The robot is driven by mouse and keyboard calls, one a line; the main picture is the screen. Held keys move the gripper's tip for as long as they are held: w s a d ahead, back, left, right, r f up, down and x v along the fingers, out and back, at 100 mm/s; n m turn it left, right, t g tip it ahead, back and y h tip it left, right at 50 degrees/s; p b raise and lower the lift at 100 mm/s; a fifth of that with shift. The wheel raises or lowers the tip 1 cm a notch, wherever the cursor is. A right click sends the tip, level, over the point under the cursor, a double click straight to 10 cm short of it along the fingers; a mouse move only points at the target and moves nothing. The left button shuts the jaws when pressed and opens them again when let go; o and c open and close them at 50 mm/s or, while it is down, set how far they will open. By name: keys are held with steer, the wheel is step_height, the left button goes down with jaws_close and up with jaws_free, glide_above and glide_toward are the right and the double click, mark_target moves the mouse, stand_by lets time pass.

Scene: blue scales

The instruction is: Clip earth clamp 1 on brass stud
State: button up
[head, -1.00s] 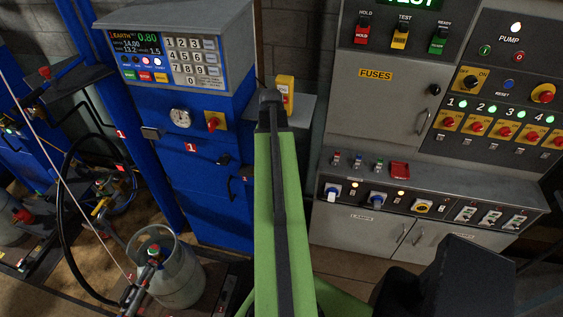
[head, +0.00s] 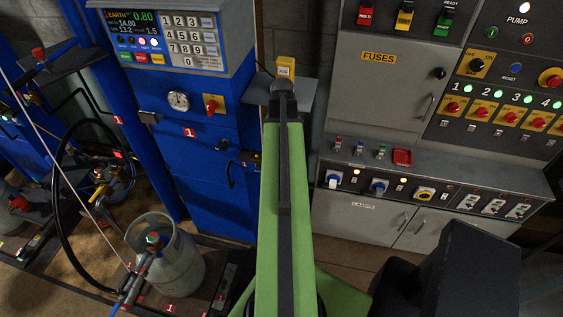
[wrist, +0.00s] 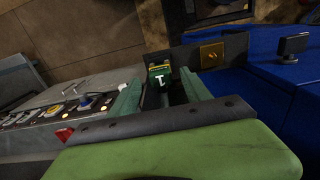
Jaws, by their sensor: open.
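My gripper (wrist: 163,95) shows two green fingers, spread apart. A small green, black and yellow piece with a pale T-shaped mark (wrist: 160,74) lies in line with the gap between them. It may be earth clamp 1, but I cannot tell for sure. In the head view my green arm reaches away from me, and its fingers are hidden behind the dark wrist end. A yellow plate with a dark symbol (wrist: 212,55) sits on a dark strip beside the blue housing, right of the fingers. I cannot make out the brass stud.
The blue housing (head: 205,200) with red label 1 stands left of my arm. A yellow JOG box (head: 286,66) is on a grey shelf (head: 258,95) just beyond the arm's end. A grey control cabinet (head: 372,100) stands right. A gas cylinder (head: 180,265) stands lower left.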

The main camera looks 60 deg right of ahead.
step_height(320, 180, down, 5)
steer(key=b, duration=0.3)
steer(key=shift+r+b, duration=0.1)
steer(key=shift+b, duration=0.2)
stand_by(0.6)
steer(key=shift+c, duration=0.2)
jaws_close()
steer(key=shift+r, duration=0.2)
steer(key=shift+r+p, duration=2.9)
steer(key=shift+p, duration=0.2)
